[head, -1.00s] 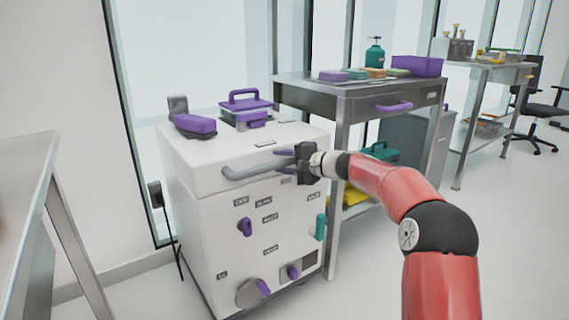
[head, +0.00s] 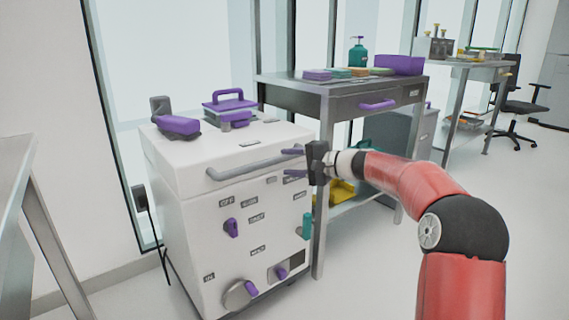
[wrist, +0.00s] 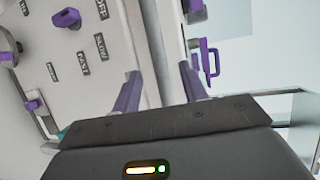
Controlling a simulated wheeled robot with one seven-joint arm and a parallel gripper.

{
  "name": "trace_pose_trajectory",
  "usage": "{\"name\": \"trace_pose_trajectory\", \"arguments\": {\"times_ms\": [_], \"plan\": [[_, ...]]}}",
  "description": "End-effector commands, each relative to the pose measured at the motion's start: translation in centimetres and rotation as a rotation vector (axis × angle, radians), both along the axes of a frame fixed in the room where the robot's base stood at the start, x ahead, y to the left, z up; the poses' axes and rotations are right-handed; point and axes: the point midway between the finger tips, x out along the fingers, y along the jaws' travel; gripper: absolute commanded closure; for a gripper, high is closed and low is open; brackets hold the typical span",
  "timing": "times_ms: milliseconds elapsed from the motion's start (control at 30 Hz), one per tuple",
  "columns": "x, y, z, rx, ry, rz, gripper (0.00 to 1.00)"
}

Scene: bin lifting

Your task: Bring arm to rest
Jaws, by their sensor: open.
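My red arm (head: 405,180) reaches in from the lower right of the head view. My gripper (head: 291,162) is open and empty, its two purple fingers pointing left near the right end of the grey bar handle (head: 245,164) on the white machine. In the wrist view the spread fingers (wrist: 160,90) also show, with the machine's white front (wrist: 60,50) behind them. I cannot tell in the head view exactly how far the fingers are from the handle.
The white machine (head: 190,200) has purple knobs and a teal lever (head: 306,226). A steel table (head: 330,90) with a purple bin (head: 400,65) stands behind my gripper. Another table edge (head: 20,180) is at the left.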

Motion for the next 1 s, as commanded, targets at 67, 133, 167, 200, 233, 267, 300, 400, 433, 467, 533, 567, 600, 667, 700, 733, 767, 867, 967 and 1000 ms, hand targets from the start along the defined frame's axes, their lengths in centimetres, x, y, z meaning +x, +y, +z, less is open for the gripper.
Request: {"name": "trace_pose_trajectory", "arguments": {"times_ms": [67, 133, 167, 200, 233, 267, 300, 400, 433, 467, 533, 567, 600, 667, 700, 733, 767, 867, 967, 1000], "plan": [[0.0, 0.0, 0.0, 0.000, 0.000, 0.000, 0.57], [0.0, 0.0, 0.0, 0.000, 0.000, 0.000, 0.57], [0.0, 0.0, 0.0, 0.000, 0.000, 0.000, 0.57], [0.0, 0.0, 0.0, 0.000, 0.000, 0.000, 0.57], [0.0, 0.0, 0.0, -0.001, 0.000, 0.000, 0.57], [-0.2, 0.1, 0.1, -0.007, 0.000, 0.002, 0.57], [-0.5, 0.4, 0.2, -0.020, -0.001, 0.007, 0.57], [-2.7, 1.5, 0.7, -0.104, -0.003, 0.032, 0.57], [-3.7, 1.8, 0.8, -0.144, -0.002, 0.043, 0.57], [-4.9, 2.3, 0.9, -0.190, -0.004, 0.055, 0.57], [-8.2, 2.9, 1.0, -0.316, -0.005, 0.083, 0.57], [-9.8, 3.1, 1.1, -0.373, -0.007, 0.094, 0.57], [-11.9, 3.1, 1.0, -0.449, -0.006, 0.106, 0.57], [-15.1, 2.8, 0.9, -0.560, -0.008, 0.123, 0.57], [-17.2, 2.4, 0.8, -0.632, -0.011, 0.133, 0.57], [-18.7, 2.0, 0.8, -0.683, -0.012, 0.137, 0.57], [-20.3, 1.6, 0.7, -0.734, -0.013, 0.141, 0.57], [-25.5, -0.2, 0.4, -0.895, -0.021, 0.153, 0.57], [-30.6, -2.5, -0.1, -1.044, -0.029, 0.157, 0.57], [-32.6, -3.6, -0.4, -1.100, -0.034, 0.158, 0.57]]}}
